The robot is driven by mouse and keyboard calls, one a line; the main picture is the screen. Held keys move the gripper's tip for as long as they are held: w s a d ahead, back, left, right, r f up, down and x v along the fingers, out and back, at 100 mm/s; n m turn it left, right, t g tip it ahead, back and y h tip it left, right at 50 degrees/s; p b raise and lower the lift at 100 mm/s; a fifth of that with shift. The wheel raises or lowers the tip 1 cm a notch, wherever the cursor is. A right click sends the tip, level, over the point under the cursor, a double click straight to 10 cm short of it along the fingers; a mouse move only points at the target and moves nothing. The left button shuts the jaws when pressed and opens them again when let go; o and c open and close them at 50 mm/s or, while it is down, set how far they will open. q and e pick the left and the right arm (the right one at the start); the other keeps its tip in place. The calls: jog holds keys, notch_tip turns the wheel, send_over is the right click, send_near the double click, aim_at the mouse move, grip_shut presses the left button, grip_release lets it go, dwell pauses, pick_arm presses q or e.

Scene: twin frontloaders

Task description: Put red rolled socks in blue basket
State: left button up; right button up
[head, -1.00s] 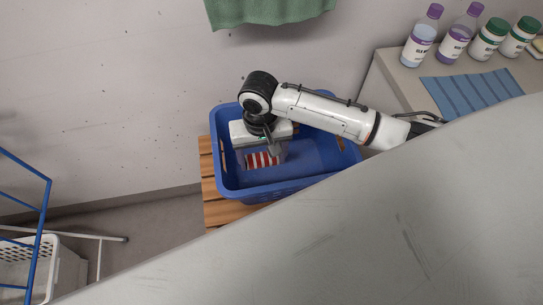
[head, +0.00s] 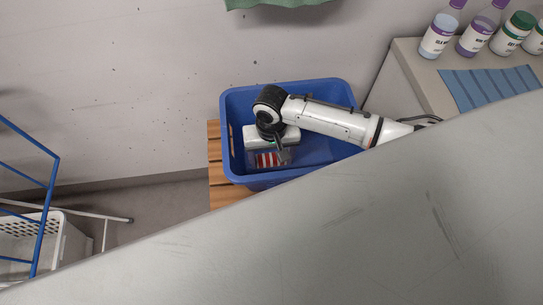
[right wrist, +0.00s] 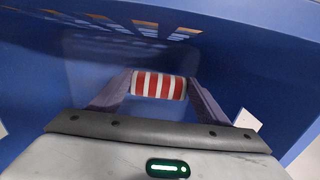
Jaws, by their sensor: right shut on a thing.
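The red and white striped rolled socks (head: 268,160) are inside the blue basket (head: 325,177). My right gripper (head: 270,158) is down within the basket's walls and shut on the socks. In the right wrist view the rolled socks (right wrist: 158,86) sit crosswise between the two fingertips of my right gripper (right wrist: 157,88), with the blue basket wall (right wrist: 250,50) around them. I cannot tell whether the socks touch the basket floor. My left gripper is not in view.
The basket stands on a wooden slatted stand (head: 222,192). A large grey surface (head: 330,240) fills the foreground. At the right, bottles (head: 438,36) and a blue striped cloth (head: 490,88) are on a counter. A white basket (head: 40,240) and blue rack (head: 45,200) are at left.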

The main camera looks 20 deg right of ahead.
aim_at(271, 161)
jog(key=shift+f, duration=0.35)
jog(key=o, duration=1.2)
jog(key=shift+c, duration=0.2)
notch_tip(271, 161, up, 13)
jog(key=p, duration=0.2)
jog(key=shift+r, duration=0.1)
